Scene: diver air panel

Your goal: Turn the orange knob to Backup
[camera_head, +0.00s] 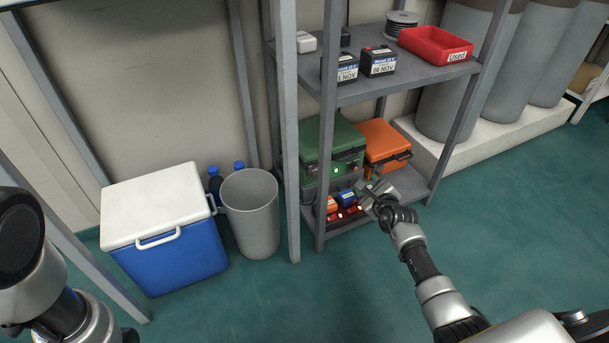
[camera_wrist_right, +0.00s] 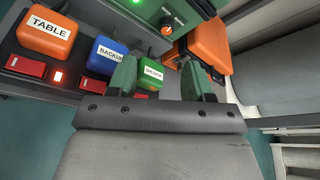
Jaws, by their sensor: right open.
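In the right wrist view the orange knob (camera_wrist_right: 167,30) sits on the front of a green case (camera_wrist_right: 140,10), beside a lit green light. Its small dial markings are too small to read. The case also shows in the head view on the lower shelf (camera_head: 328,140). My right gripper (camera_head: 366,190) is open and in front of the lower shelf. In the wrist view its two green fingers (camera_wrist_right: 160,78) are apart, below and short of the knob, with nothing held. My left gripper is out of view; only part of the left arm shows.
Below the case are an orange block marked TABLE (camera_wrist_right: 47,34), a blue block that seems marked BACKUP (camera_wrist_right: 108,54), a green block (camera_wrist_right: 151,75) and red switches (camera_wrist_right: 25,66). An orange case (camera_head: 385,140) stands right. Shelf posts flank the space; the floor in front is clear.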

